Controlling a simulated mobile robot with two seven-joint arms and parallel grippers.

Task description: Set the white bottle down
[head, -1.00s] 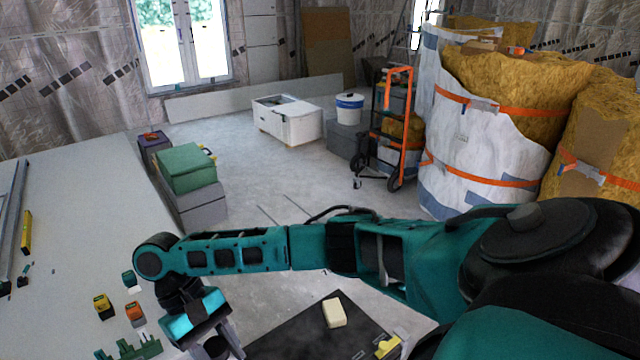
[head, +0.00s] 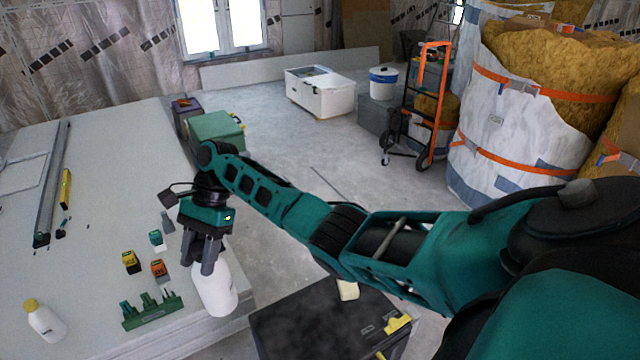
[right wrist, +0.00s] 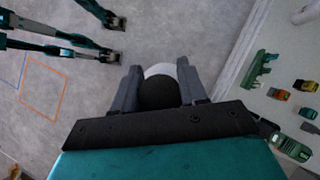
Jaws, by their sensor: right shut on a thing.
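My right gripper (head: 210,262) is shut on a white bottle (head: 216,292) near the right edge of the stack of pale panels (head: 100,230). The bottle tilts slightly, and its top is hidden between the fingers in the head view. In the right wrist view, the gripper (right wrist: 160,92) has its fingers on either side of the bottle's dark cap, with a strip of white body (right wrist: 160,70) showing. Grey floor lies behind it there, with the panel edge to the right. I cannot tell if the bottle touches anything. My left gripper is not in view.
Another white bottle with a yellow cap (head: 45,322) lies or leans at the stack's front left. A green rack (head: 152,310) and small yellow and orange items (head: 158,270) sit near the held bottle. A dark box (head: 325,320) stands right of the stack.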

